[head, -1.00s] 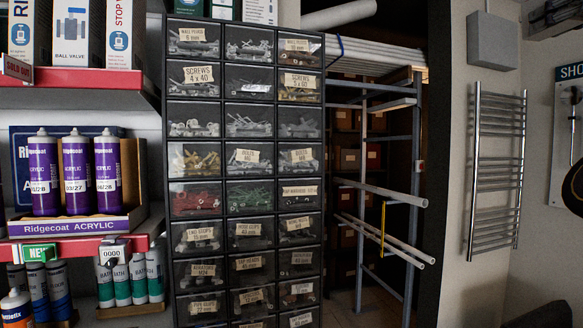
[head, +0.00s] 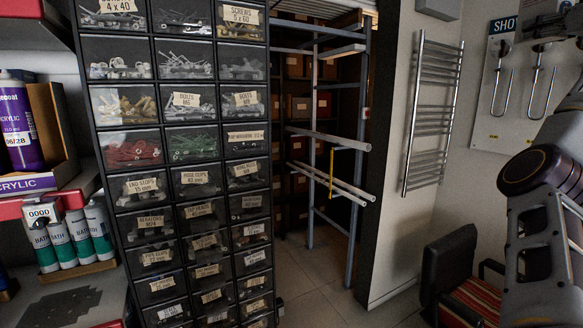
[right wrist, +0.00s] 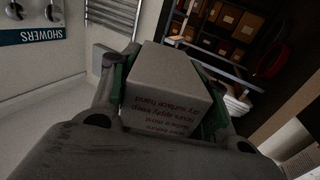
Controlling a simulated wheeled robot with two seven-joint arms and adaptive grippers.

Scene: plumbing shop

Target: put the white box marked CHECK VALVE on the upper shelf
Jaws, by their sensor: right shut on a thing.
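A white box (right wrist: 172,92) with small red print, upside down in the right wrist view, sits between the fingers of my right gripper (right wrist: 172,82). The gripper is shut on it. The name CHECK VALVE is not readable on the face that shows. In the head view my right arm stands at the right edge, and the box cannot be made out there. Only the red front edge of the upper shelf (head: 24,9) shows at the top left of the head view; its top is out of frame. My left gripper is not in view.
A tall drawer cabinet (head: 190,196) stands right of the shelves. The lower shelf holds a purple tube (head: 18,125) and its carton. A pipe rack (head: 357,140), towel rail (head: 432,115) and chair (head: 460,275) are farther right. Floor between cabinet and chair is clear.

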